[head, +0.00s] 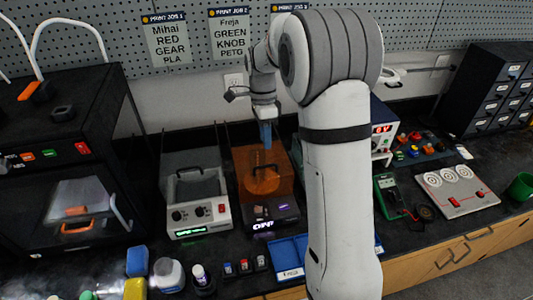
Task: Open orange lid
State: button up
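The orange lid (246,158) is a see-through orange cover on a dark machine (262,218) with a lit front panel, at the middle of the bench. The lid looks down over the machine, with a rounder orange shape showing at its middle. A thin dark curved piece, perhaps a handle, shows there too. My gripper (266,138) points down with blue fingers over the rear part of the lid. I cannot tell whether it touches the lid or whether the fingers are apart. My arm hides the area right of the lid.
A grey machine with a handled cover (198,190) stands close on the left. A black printer enclosure (70,150) is further left. A blue tray (290,258) and small bottles (200,278) lie in front. A power supply (383,130) and green meter (390,195) are right.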

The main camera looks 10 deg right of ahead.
jog(key=p, duration=0.1)
send_over(267, 171)
notch_tip(267, 171, down, 7)
jog(key=shift+s+a+f, duration=0.1)
jog(key=shift+f, duration=0.1)
jog(key=shift+c, duration=0.5)
grip_shut()
